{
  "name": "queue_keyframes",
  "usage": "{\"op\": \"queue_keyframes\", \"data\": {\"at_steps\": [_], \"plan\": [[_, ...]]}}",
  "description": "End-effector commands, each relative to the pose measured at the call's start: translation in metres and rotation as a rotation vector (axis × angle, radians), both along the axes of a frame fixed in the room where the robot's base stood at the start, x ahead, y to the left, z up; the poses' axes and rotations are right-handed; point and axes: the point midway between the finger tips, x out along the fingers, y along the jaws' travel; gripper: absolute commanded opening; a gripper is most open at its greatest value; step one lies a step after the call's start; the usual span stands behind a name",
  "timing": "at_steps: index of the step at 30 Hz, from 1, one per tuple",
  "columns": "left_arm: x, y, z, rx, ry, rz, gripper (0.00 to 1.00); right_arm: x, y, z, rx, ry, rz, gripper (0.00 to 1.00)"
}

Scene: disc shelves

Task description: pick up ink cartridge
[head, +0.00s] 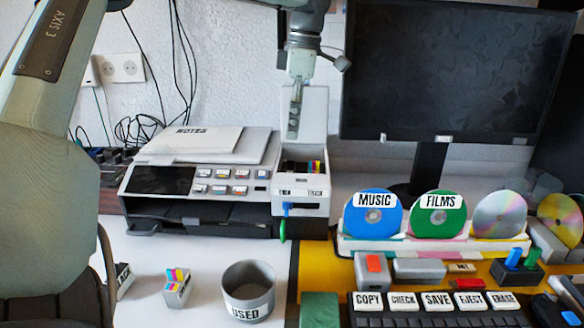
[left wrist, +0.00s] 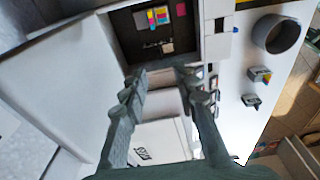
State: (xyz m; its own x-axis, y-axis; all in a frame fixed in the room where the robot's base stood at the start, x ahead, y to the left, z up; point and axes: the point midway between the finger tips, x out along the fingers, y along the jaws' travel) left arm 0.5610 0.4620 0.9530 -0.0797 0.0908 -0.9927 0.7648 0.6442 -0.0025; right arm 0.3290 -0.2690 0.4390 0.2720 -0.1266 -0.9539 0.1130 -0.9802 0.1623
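My left gripper (head: 296,98) points down in front of the raised lid of the printer (head: 230,192), above its cartridge bay. In the left wrist view its two fingers (left wrist: 161,76) are apart with nothing between them. Coloured ink cartridges (head: 312,166) sit in the open bay; they also show beyond the fingertips in the left wrist view (left wrist: 158,17). A loose colour cartridge (head: 176,287) stands on the white table, and it shows in the left wrist view (left wrist: 260,75). A darker cartridge-like block (head: 124,278) is to its left. My right gripper is not in view.
A grey round cup marked USED (head: 248,290) stands on the table in front of the printer. A monitor (head: 440,75) and a disc rack (head: 410,245) are to the right. A labelled key block (head: 435,302) lies front right.

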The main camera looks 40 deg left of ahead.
Motion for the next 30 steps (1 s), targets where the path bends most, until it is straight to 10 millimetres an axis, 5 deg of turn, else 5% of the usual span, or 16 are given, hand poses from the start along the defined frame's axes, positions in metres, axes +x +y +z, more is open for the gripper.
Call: {"op": "queue_keyframes", "data": {"at_steps": [14, 23, 30], "plan": [[-0.003, 0.001, -0.034, -0.001, 0.002, -0.001, 0.29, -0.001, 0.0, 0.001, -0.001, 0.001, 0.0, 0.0], [-0.007, 0.002, -0.075, -0.001, 0.001, 0.001, 0.29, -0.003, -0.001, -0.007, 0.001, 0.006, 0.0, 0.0], [-0.007, 0.002, -0.078, 0.0, -0.001, 0.001, 0.29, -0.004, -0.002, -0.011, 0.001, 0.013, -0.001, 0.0]]}}
